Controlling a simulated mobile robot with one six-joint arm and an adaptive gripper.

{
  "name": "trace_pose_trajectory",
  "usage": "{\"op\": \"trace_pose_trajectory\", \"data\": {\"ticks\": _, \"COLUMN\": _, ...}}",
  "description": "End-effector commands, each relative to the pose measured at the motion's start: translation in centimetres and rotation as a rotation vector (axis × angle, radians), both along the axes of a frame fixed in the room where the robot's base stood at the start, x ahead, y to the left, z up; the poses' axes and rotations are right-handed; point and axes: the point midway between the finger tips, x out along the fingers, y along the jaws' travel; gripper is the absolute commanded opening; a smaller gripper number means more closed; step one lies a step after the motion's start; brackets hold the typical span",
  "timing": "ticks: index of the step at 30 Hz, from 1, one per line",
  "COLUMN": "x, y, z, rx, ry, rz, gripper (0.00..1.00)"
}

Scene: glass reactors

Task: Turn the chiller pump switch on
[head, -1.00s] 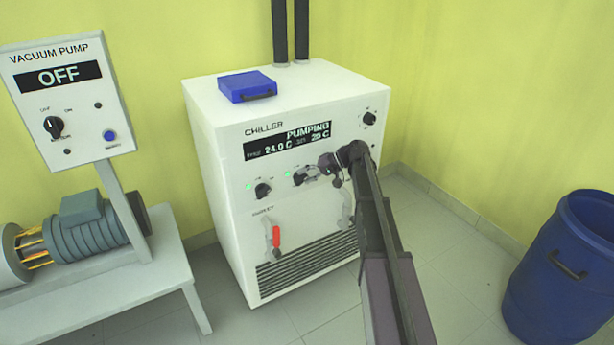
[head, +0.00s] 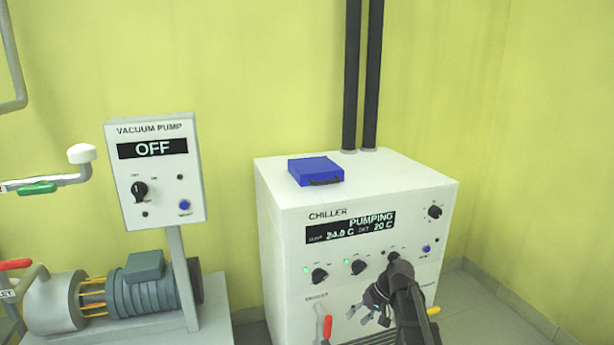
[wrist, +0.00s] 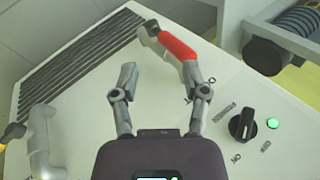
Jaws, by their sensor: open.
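The white chiller (head: 290,235) stands right of centre in the head view. Its display (head: 350,229) reads PUMPING, 24.0 C and 20 C. Two black rotary switches, the left (head: 319,275) and the middle (head: 357,266), each have a lit green lamp beside them. Their labels are too small to read. My gripper (head: 376,305) is open and empty, in front of the panel, below and right of the middle switch. In the wrist view my gripper (wrist: 160,78) spreads its fingers over the panel, with one black switch (wrist: 243,124) and its lit lamp (wrist: 272,123) to the right, apart from the fingers.
A red-handled valve (wrist: 180,48) lies just beyond the fingers; a yellow-handled valve (head: 433,311) is right of my gripper. A blue case (head: 315,171) sits on the chiller. The vacuum pump box (head: 155,190) reads OFF. Black pipes (head: 352,80) rise behind.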

Motion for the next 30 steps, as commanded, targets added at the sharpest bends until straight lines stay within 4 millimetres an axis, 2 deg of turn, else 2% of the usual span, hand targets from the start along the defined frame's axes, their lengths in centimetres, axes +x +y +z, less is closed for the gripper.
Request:
{"op": "trace_pose_trajectory", "data": {"ticks": 1, "x": -2.8, "y": 0.4, "z": -0.6, "rx": -0.061, "ry": 0.01, "rz": 0.002, "gripper": 0.59}}
{"op": "trace_pose_trajectory", "data": {"ticks": 3, "x": -5.2, "y": 0.3, "z": -1.3, "rx": -0.146, "ry": 0.021, "rz": -0.002, "gripper": 0.59}}
{"op": "trace_pose_trajectory", "data": {"ticks": 6, "x": -8.0, "y": -0.1, "z": -2.0, "rx": -0.255, "ry": 0.03, "rz": -0.007, "gripper": 0.59}}
{"op": "trace_pose_trajectory", "data": {"ticks": 12, "x": -11.6, "y": -0.9, "z": -2.7, "rx": -0.407, "ry": 0.034, "rz": -0.015, "gripper": 0.59}}
{"op": "trace_pose_trajectory", "data": {"ticks": 21, "x": -15.8, "y": -2.1, "z": -3.0, "rx": -0.571, "ry": 0.025, "rz": -0.025, "gripper": 0.59}}
{"op": "trace_pose_trajectory", "data": {"ticks": 30, "x": -15.4, "y": -2.2, "z": -0.1, "rx": -0.576, "ry": 0.025, "rz": -0.026, "gripper": 0.59}}
